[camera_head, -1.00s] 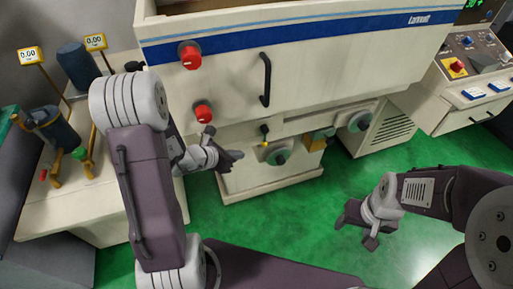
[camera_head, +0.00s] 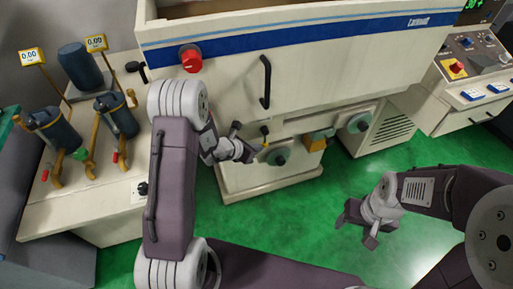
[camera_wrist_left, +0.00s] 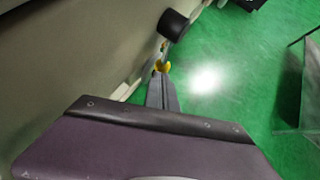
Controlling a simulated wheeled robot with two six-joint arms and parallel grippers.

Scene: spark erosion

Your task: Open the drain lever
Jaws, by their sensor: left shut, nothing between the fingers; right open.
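The drain lever (camera_head: 264,131) is a small lever with a black knob and a yellow part at its lower end, on the lower front of the machine. In the left wrist view its black knob (camera_wrist_left: 173,25) stands above the yellow part (camera_wrist_left: 163,66). My left gripper (camera_head: 252,153) is shut and empty, just left of and below the lever. In the left wrist view its fingertips (camera_wrist_left: 161,78) overlap the lower edge of the yellow part; I cannot tell whether they touch. My right gripper (camera_head: 358,223) is open and empty over the green floor.
A green-grey round fitting (camera_head: 278,156) sits right beside the left fingertips. A black vertical handle (camera_head: 266,82) and a red knob (camera_head: 190,58) are on the machine front above. A side table (camera_head: 50,215) with devices stands left. Green floor (camera_head: 290,215) is open in front.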

